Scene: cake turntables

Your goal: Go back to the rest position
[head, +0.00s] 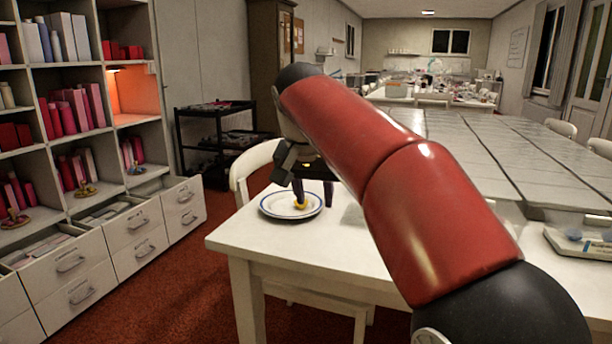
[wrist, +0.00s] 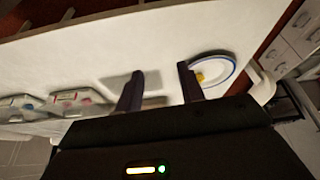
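My gripper (head: 313,200) is open, its two dark fingers pointing down over the left end of the white table (head: 262,238). A white plate with a blue rim (head: 272,207) lies on the table under and beside the left finger. A small yellow thing (head: 300,205) sits on the plate close to that fingertip; I cannot tell whether they touch. In the wrist view, my gripper (wrist: 158,85) has its fingers spread with nothing held between them. The plate (wrist: 222,82) and the yellow thing (wrist: 200,77) show by the right finger there.
A white chair (head: 250,168) stands behind the table's left end. Shelves with books and drawers (head: 130,222) line the left. A black cart (head: 215,140) stands behind. A tray (head: 580,246) lies on the table at right. Red carpet (head: 190,285) is clear between drawers and table.

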